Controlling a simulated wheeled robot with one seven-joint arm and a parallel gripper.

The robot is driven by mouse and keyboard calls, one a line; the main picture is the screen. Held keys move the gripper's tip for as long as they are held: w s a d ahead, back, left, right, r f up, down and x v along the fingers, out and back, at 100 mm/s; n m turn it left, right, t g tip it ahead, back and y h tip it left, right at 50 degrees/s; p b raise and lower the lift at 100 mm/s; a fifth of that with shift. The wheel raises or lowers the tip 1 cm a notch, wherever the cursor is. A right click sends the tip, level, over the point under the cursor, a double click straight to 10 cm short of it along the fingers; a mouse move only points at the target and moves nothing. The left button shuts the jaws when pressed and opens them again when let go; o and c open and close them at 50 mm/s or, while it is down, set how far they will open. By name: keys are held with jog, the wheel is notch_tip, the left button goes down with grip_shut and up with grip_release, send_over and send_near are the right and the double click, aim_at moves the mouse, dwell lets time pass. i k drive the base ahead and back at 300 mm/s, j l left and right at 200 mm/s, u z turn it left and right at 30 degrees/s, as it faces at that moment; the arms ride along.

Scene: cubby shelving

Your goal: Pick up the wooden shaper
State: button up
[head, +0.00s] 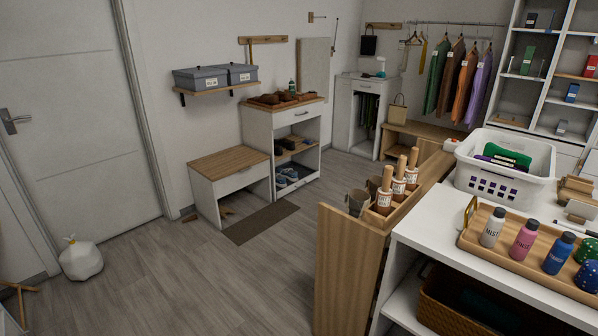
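I cannot tell for certain which thing is the wooden shaper. Several brown shoe-like pieces (285,97) lie on top of the white cabinet (258,127) by the back wall, too small to identify. Several upright items with wooden handles and labels (398,180) stand in a wooden holder at the end of the near counter. My gripper is not in view.
The near white counter (415,232) holds a white basket (478,182) and a wooden tray (482,249) with bottles. A white bag (81,260) sits by the door. A dark mat (261,221) lies before the bench. The grey floor in the middle is clear.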

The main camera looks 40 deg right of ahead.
aim_at(384, 196)
jog(key=i+j+u, duration=0.1)
jog(key=i, duration=0.8)
jog(key=i+j, duration=0.15)
jog(key=i, duration=1.55)
jog(key=i+j+z, duration=0.15)
jog(key=i, duration=0.7)
jog(key=i+z, duration=0.3)
jog(key=z, duration=0.15)
jog(key=i+j+z, duration=0.15)
jog(key=i+z, duration=0.15)
jog(key=z, duration=0.2)
jog(key=i+j+z, duration=0.2)
jog(key=z, duration=0.25)
jog(key=i+j+z, duration=0.1)
jog(key=z, duration=0.3)
jog(key=i+j+z, duration=0.15)
jog(key=z, duration=0.25)
jog(key=i+j+z, duration=0.25)
jog(key=z, duration=0.2)
jog(key=i+j+z, duration=0.1)
jog(key=j+z, duration=0.15)
jog(key=z, duration=0.15)
jog(key=i+j+z, duration=0.1)
jog(key=j+z, duration=0.15)
jog(key=z, duration=0.15)
jog(key=i+j+z, duration=0.1)
jog(key=j+z, duration=0.2)
jog(key=i+j+z, duration=0.1)
jog(key=j+z, duration=0.25)
jog(key=j, duration=0.15)
